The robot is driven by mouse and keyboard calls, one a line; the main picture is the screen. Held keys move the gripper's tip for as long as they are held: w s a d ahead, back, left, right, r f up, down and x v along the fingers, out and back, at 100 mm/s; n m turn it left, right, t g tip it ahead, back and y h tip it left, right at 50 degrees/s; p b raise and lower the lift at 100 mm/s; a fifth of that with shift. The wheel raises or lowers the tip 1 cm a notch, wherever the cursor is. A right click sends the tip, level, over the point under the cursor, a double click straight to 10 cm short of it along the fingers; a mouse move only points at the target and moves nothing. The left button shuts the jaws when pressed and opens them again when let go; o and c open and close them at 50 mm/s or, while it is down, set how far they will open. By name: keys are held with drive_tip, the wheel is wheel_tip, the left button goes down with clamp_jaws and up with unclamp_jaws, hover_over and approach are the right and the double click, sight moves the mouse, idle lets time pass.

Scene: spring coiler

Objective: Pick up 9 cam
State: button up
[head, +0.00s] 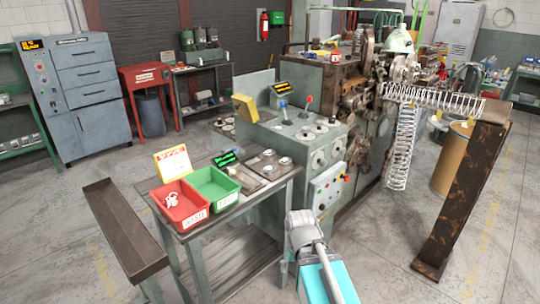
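Several small round silvery discs, perhaps cams, sit on a dark plate (268,163) on the small bench (240,207) left of the coiling machine. They are too small for me to read any number, so I cannot tell which one is the 9 cam. A red bin (180,206) with a few white pieces inside and a green bin (214,189) stand on the same bench, left of the plate. Part of my grey and cyan arm shows at the bottom centre, in front of the bench's right side. I cannot make out my gripper's fingers.
The coiler's grey control cabinet (305,140) stands directly right of the bench. A long brown trough (125,230) runs along the bench's left. A rusty post (465,195) and hanging springs (402,150) are at right. Floor is open at left and lower right.

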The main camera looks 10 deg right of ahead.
drive_tip(key=shift+r+p, duration=2.65)
